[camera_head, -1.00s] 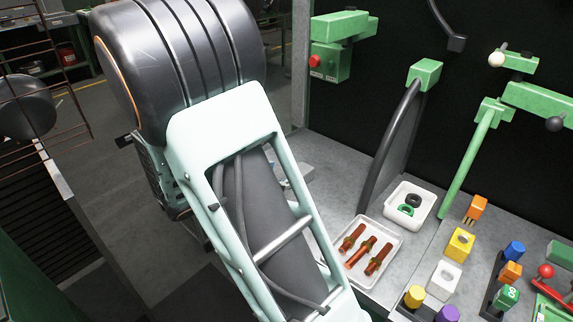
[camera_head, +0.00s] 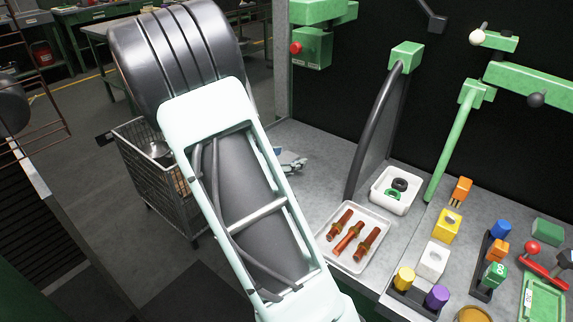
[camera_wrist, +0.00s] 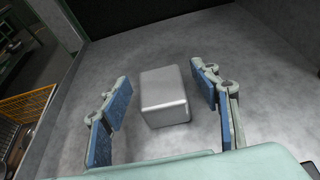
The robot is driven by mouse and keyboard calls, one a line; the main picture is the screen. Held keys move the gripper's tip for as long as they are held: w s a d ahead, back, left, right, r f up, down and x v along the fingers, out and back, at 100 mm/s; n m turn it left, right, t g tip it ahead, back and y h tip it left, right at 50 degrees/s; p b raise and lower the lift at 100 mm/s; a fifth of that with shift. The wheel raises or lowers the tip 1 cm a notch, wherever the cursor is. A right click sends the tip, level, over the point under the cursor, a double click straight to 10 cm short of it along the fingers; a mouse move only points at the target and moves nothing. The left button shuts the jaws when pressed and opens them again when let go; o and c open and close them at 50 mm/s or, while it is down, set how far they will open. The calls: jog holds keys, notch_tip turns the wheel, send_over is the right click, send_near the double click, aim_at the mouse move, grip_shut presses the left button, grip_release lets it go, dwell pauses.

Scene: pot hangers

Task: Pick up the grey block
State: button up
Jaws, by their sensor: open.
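The grey block (camera_wrist: 164,97) stands on the grey worktop in the wrist view, a plain box with rounded edges. My gripper (camera_wrist: 163,98) is open, with one blue-padded finger to the left of the block and one to the right. There are gaps between the block and both fingers, and nothing is held. How far the fingers are above the worktop is hard to tell.
The worktop (camera_wrist: 255,60) around the block is clear. A white tray with several red-brown parts (camera_head: 326,250), a white bin (camera_head: 374,199) and coloured blocks stand to the right in the head view. A wire cart (camera_head: 150,180) stands on the floor at left.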

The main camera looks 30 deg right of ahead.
jog(key=shift+r, duration=0.1)
jog(key=c, duration=1.6)
jog(key=shift+o, duration=0.2)
